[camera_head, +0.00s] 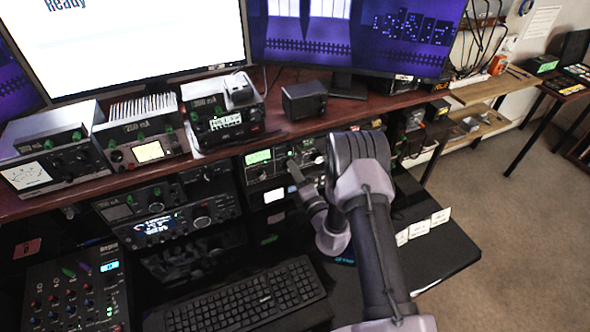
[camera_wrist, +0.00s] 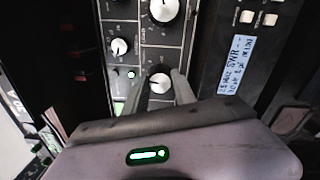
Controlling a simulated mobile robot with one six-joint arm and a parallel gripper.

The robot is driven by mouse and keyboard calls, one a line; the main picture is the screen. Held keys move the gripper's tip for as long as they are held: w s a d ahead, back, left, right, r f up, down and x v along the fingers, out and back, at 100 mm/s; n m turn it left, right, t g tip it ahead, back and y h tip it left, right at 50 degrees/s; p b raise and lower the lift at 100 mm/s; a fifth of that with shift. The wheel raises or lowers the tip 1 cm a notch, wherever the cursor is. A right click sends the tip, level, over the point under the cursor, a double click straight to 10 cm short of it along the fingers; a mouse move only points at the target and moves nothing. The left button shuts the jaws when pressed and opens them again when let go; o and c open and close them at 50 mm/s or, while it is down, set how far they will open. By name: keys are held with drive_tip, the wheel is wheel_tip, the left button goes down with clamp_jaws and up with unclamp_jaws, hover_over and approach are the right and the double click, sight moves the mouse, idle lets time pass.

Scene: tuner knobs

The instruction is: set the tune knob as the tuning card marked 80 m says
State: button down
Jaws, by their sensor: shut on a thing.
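My gripper (camera_wrist: 160,88) is shut on a round silver-faced knob (camera_wrist: 159,82) with a dark skirt, one finger on each side of it. Lettering that would name this knob is not readable. On the same dark panel, a larger silver knob (camera_wrist: 164,10) and a smaller one (camera_wrist: 120,46) show in the wrist view. In the head view my gripper (camera_head: 293,167) reaches the front of a tuner (camera_head: 262,171) under the shelf, and my arm hides part of it. Small white cards (camera_head: 420,228) stand on the black desk at the right; their marks are too small to read.
A keyboard (camera_head: 245,300) lies below the tuner, with a mixer (camera_head: 75,295) at the left. Several radios and meters line the wooden shelf (camera_head: 330,118). Open floor (camera_head: 520,220) lies to the right.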

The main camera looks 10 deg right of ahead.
drive_tip(key=shift+m, duration=0.9)
drive_tip(key=c, duration=1)
unclamp_jaws()
drive_tip(key=p+v, duration=0.1)
drive_tip(key=v, duration=1.6)
drive_tip(key=shift+s+f, duration=0.15)
drive_tip(key=shift+s, duration=0.1)
